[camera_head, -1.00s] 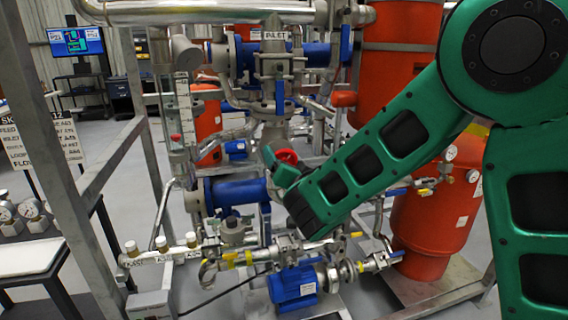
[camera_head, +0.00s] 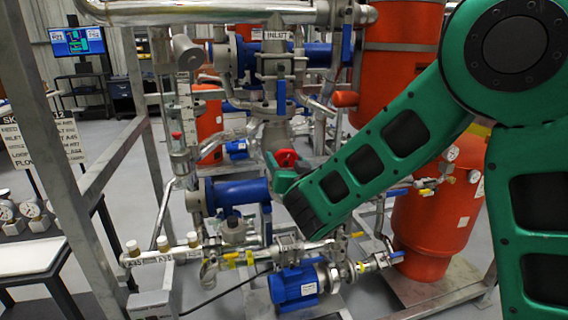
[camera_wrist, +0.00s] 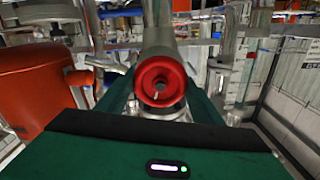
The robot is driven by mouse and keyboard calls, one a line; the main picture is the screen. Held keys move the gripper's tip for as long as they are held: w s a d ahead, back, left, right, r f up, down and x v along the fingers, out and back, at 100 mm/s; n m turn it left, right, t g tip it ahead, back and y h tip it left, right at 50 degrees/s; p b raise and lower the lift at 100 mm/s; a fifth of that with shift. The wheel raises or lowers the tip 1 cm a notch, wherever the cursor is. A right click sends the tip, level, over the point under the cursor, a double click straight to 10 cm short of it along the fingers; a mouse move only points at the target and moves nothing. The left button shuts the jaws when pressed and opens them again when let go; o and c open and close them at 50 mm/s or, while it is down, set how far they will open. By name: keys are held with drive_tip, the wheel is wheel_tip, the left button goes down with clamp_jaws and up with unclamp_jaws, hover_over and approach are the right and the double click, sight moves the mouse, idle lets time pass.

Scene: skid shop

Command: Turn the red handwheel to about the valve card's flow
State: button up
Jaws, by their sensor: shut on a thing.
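The red handwheel (camera_head: 286,158) sits on the pipework in the middle of the head view. In the wrist view the handwheel (camera_wrist: 160,80) faces me at the centre, with a dark hub. My gripper (camera_head: 282,173) is shut on the handwheel; its green body covers the wheel's lower part in the head view. The fingertips are mostly hidden. The valve card (camera_head: 40,140) is a white sign at the left, with lettering partly cut by a frame post and too small to read fully. A clear flow tube (camera_head: 184,105) with a scale and a small red mark stands left of the wheel.
Blue-and-metal pipes and valves crowd around the wheel. A grey frame post (camera_head: 50,140) stands at the left, and an orange tank (camera_head: 430,220) stands behind my arm at the right. A blue pump (camera_head: 294,286) sits low. Gauges (camera_head: 32,208) lie on a bench at left.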

drive_tip(key=n, duration=0.7)
drive_tip(key=shift+f, duration=0.1)
drive_tip(key=n, duration=0.4)
drive_tip(key=shift+s+a, duration=0.1)
drive_tip(key=shift+f+n, duration=0.15)
drive_tip(key=shift+n, duration=1.65)
drive_tip(key=o, duration=1)
drive_tip(key=shift+o, duration=0.2)
drive_tip(key=shift+a, duration=0.1)
drive_tip(key=shift+s, duration=0.15)
